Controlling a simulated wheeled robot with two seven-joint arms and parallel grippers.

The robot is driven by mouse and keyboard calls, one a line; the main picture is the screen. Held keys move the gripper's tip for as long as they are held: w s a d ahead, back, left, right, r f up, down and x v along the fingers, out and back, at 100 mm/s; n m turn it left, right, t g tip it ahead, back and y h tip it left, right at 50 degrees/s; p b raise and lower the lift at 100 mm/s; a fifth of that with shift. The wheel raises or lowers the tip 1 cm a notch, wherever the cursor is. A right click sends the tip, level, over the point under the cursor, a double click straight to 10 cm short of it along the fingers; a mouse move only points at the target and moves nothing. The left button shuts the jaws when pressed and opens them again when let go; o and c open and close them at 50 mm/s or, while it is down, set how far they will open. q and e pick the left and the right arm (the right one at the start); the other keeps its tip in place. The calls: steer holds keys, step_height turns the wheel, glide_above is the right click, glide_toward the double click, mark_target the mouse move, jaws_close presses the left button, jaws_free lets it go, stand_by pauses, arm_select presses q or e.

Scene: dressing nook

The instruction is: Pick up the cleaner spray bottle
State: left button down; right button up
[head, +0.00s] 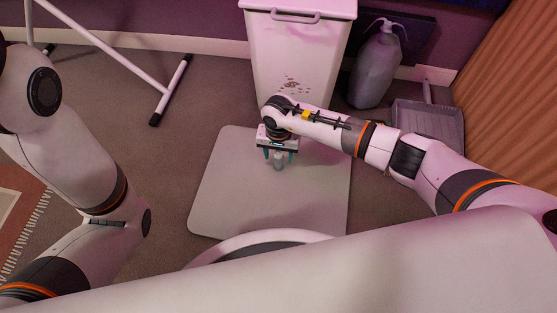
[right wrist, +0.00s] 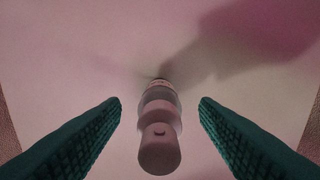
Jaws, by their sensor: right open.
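A small pale grey bottle, seemingly the cleaner spray bottle (right wrist: 160,128), shows in the right wrist view between my two green fingers, with a gap on each side. In the head view the bottle (head: 279,162) is small and partly hidden under my right gripper (head: 279,156). It is over the pale grey mat (head: 230,205). My right gripper is open, points down, and has a finger on either side of the bottle without visible contact. My left arm is at the left of the head view, but its gripper is out of frame.
A tall pale bin (head: 300,55) stands just behind the mat. A large grey jug-like container (head: 377,72) and a grey dustpan (head: 428,118) stand to the right of it. A white-legged stand (head: 130,75) and a fringed rug (head: 22,205) are at left.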

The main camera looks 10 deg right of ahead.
steer(key=c, duration=1.1)
steer(key=shift+o, duration=0.2)
